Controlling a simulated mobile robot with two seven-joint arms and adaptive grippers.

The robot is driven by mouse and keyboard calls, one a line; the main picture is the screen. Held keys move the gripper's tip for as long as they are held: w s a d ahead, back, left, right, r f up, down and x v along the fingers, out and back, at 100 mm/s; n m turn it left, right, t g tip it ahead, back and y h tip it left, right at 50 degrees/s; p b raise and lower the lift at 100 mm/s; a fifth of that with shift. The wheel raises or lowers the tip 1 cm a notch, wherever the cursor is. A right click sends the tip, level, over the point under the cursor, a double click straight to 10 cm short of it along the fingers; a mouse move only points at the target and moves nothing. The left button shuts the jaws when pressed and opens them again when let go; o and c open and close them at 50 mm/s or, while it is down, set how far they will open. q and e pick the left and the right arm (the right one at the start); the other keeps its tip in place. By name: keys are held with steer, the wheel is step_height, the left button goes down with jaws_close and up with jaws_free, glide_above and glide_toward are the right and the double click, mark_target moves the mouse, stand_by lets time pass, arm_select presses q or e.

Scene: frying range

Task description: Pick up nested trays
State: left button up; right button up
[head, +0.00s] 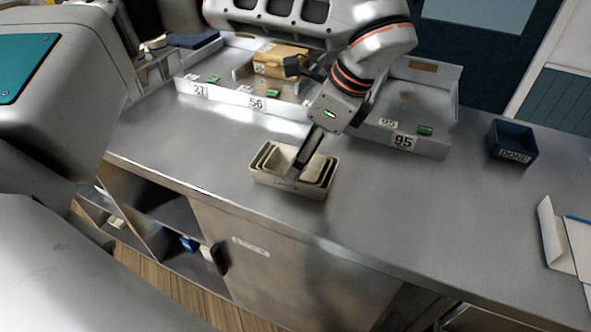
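The nested trays (264,178) are beige, rectangular and open-topped, set one inside another on the steel counter. They stand near the middle of the head view, close to the counter's front edge. My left gripper (298,167) reaches down over them from above. The finger and the gripper body hide part of the tray rims. I cannot tell whether the fingers are closed on a wall. My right gripper is not in view.
Behind the trays stand low pale bins with number labels (403,142), green pieces and a cardboard box (280,60). A dark blue bin marked DONE (513,142) stands at the right. The counter (420,215) between is clear.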

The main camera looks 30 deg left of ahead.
arm_select(q)
steer(key=x, duration=0.3)
steer(key=shift+w+f, duration=0.15)
steer(key=shift+f, duration=0.2)
steer(key=shift+a+f, duration=0.25)
steer(key=shift+f, duration=0.25)
steer(key=c, duration=1.5)
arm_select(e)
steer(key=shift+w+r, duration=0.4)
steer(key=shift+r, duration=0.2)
